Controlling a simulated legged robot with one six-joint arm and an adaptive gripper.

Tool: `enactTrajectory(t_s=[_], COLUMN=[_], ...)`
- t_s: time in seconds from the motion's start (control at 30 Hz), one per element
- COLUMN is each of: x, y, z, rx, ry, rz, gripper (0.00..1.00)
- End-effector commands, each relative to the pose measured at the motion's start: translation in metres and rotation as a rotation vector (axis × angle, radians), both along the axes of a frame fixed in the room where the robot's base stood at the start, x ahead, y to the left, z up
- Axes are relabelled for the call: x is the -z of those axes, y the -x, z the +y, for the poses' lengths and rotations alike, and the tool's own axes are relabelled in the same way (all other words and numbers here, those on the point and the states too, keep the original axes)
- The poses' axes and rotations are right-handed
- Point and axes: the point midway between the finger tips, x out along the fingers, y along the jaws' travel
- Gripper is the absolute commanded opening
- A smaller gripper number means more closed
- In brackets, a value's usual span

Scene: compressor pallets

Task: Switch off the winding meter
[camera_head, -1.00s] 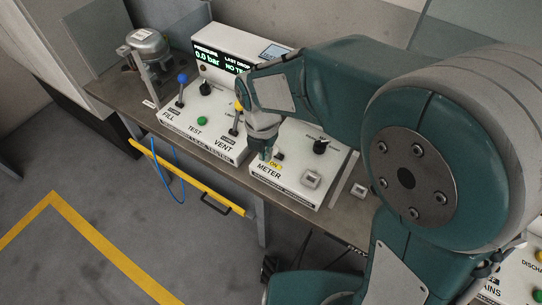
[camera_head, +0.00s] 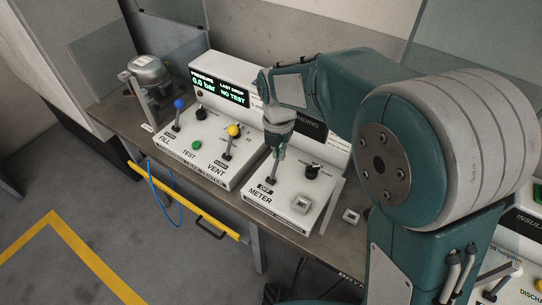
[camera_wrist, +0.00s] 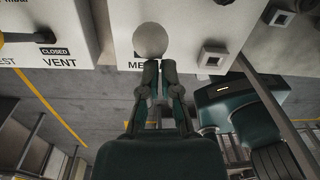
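The winding meter is a white sloped panel (camera_head: 285,207) marked METER, with a lever (camera_head: 272,177) at its left. The small plate (camera_head: 266,188) by the lever reads OFF on black. My gripper (camera_head: 278,153) is at the lever's upper end, which it partly hides. In the wrist view my fingers (camera_wrist: 158,66) are close together with nothing seen between them. The lever's round pale knob (camera_wrist: 150,40) is just beyond their tips; whether they touch cannot be told. The METER label is partly hidden there.
Left of the meter, the leak tester (camera_head: 211,146) has a blue-knobbed FILL lever, a green TEST button and a yellow-knobbed VENT lever close by. A yellow rail (camera_head: 190,200) runs along the bench front.

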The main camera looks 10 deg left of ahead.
Motion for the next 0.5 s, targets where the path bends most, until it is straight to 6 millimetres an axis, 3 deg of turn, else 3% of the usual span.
enactTrajectory(t_s=[0.5], x=[0.007], y=[-0.018], z=[-0.004], rx=[-0.001], ry=[0.008], rz=[-0.008], gripper=[0.0])
